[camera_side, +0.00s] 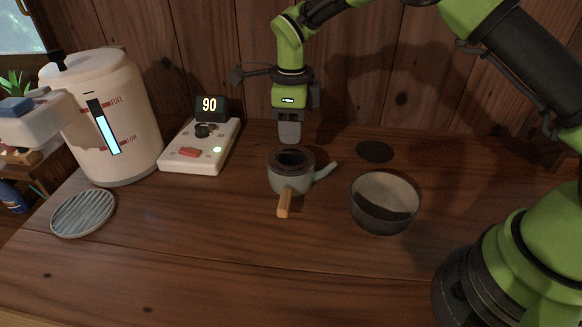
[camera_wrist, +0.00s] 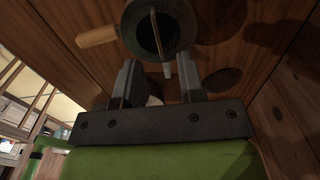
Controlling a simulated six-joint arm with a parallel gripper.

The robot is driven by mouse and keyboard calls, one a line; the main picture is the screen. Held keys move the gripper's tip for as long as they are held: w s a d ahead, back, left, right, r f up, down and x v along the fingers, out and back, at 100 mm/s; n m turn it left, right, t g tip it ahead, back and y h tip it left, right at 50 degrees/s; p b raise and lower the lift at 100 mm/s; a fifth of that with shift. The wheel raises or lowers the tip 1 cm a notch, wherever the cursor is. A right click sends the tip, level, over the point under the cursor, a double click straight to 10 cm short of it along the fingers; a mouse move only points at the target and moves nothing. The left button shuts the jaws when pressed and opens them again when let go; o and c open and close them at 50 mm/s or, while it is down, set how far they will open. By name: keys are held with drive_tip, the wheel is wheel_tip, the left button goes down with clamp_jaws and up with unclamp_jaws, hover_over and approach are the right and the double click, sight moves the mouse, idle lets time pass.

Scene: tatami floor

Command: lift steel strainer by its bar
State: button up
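A small grey teapot (camera_side: 287,180) with a wooden side handle (camera_side: 285,203) and a pale spout stands on the wooden table in the side view. Its dark round opening, where the strainer (camera_side: 292,159) sits, faces up. In the wrist view the teapot (camera_wrist: 184,14) is at the top, and a thin bar (camera_wrist: 156,30) crosses its opening; the strainer's inside is dark. My gripper (camera_side: 290,142) points down just above and slightly behind the pot. In the wrist view my gripper (camera_wrist: 157,66) is open, its fingers apart with nothing held between them.
A grey bowl (camera_side: 385,206) stands right of the pot, with a dark flat disc (camera_side: 375,151) behind it. A white control box (camera_side: 202,147) with a display reading 90, a white water dispenser (camera_side: 115,130) and a slatted round drip tray (camera_side: 84,213) are left. The front table is clear.

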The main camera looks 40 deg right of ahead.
sight(291, 152)
wheel_tip(291, 152, down, 4)
drive_tip(key=shift+a+f, duration=0.1)
drive_tip(key=shift+f, duration=0.1)
clamp_jaws()
drive_tip(key=shift+r, duration=0.1)
